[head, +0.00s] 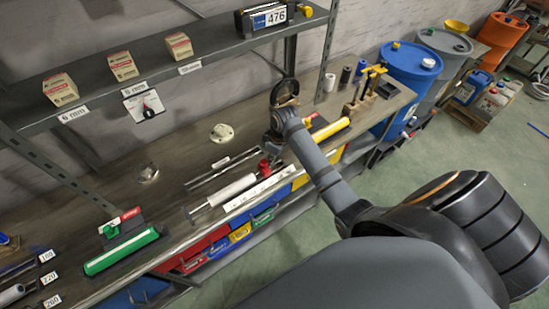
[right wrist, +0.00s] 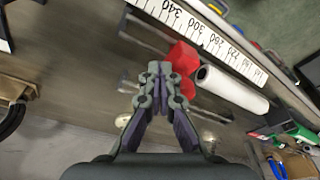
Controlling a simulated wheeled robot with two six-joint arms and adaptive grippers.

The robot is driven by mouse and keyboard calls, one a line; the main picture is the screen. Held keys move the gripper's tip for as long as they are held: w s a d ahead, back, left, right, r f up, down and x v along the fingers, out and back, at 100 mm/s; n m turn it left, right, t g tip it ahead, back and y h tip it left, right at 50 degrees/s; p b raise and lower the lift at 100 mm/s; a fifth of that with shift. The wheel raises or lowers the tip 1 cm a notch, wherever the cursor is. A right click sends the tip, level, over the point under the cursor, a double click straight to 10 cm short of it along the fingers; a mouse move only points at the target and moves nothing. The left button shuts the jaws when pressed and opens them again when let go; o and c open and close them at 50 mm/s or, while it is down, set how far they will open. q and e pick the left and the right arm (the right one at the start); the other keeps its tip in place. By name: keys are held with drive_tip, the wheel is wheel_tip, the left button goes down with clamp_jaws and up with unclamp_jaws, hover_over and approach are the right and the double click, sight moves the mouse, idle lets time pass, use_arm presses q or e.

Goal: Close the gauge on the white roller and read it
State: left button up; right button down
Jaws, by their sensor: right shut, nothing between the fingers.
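The white roller (head: 232,188) lies on the bench, beside a white scale strip (head: 262,188) with black numbers. A red piece (head: 264,168), apparently the gauge's slider, stands near the roller's right end, with dark rods beside it. In the right wrist view the red piece (right wrist: 183,58) is just beyond my fingertips, near the end of the white roller (right wrist: 232,88); I cannot tell whether it touches the roller. My right gripper (right wrist: 155,70) is shut and empty, above the bench. In the head view the right gripper (head: 271,146) is partly hidden by its own wrist. My left gripper is not in view.
A green roller (head: 122,250) lies at left and a yellow roller (head: 331,130) at right. A dial card (head: 143,104) hangs below the shelf (head: 150,63). Coloured bins (head: 240,233) line the front edge. A pale round flange (head: 222,133) stands behind the rods.

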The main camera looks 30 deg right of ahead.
sight(262, 163)
drive_tip(key=shift+a, duration=0.1)
drive_tip(key=shift+s+a+p, duration=0.15)
drive_tip(key=shift+a+p, duration=0.85)
drive_tip(key=shift+a, duration=0.5)
drive_tip(key=shift+a+p, duration=0.3)
drive_tip(key=shift+p, duration=0.1)
drive_tip(key=shift+s+a+p, duration=0.1)
drive_tip(key=shift+a+p, duration=0.4)
drive_tip(key=shift+a, duration=0.7)
drive_tip(key=shift+s+a, duration=0.15)
drive_tip(key=shift+a, duration=1.4)
